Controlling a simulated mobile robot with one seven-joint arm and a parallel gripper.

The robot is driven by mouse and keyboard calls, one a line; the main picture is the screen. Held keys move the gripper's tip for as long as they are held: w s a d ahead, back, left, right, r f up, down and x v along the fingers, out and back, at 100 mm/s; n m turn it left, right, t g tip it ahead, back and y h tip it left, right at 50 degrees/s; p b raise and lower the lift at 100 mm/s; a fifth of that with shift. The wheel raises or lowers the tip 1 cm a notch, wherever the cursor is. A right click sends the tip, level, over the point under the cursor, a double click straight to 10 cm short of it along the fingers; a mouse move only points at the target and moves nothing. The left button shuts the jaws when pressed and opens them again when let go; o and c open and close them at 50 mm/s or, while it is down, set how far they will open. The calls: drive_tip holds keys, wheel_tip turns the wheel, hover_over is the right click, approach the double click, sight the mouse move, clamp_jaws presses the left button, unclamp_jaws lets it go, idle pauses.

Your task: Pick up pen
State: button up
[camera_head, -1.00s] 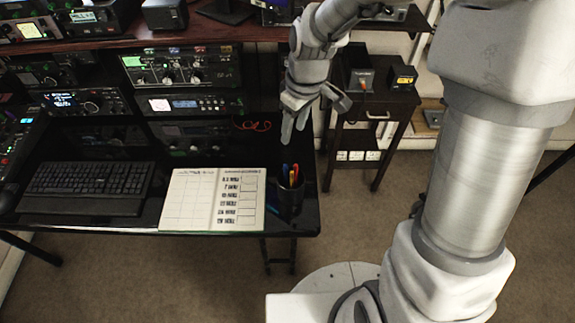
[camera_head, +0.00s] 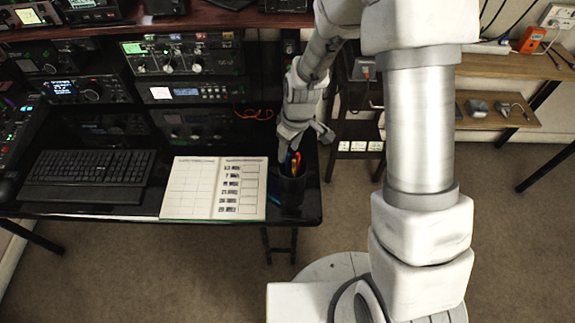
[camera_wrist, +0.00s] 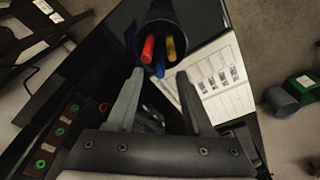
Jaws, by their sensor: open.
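A dark pen cup (camera_head: 290,188) stands at the right end of the black desk, beside the open notebook. Several pens stand in it; in the wrist view a red pen (camera_wrist: 148,47), a blue pen (camera_wrist: 160,68) and a yellow pen (camera_wrist: 171,47) show inside the cup (camera_wrist: 160,14). In the head view the pens (camera_head: 293,162) are partly hidden by my gripper. My gripper (camera_head: 301,149) is just above the cup, pointing down, open. In the wrist view its two fingers (camera_wrist: 159,73) are apart, with the pen ends near and between the tips. Nothing is held.
The open notebook (camera_head: 213,188) lies left of the cup, and a black keyboard (camera_head: 88,176) further left. Radio sets (camera_head: 182,57) stand in the rack behind. A wooden shelf (camera_head: 500,107) with small items stands at the right.

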sight(288, 154)
drive_tip(key=shift+w+a+f, duration=0.1)
drive_tip(key=shift+f, duration=0.7)
drive_tip(key=shift+w+a+f, duration=0.1)
drive_tip(key=shift+f, duration=0.7)
clamp_jaws()
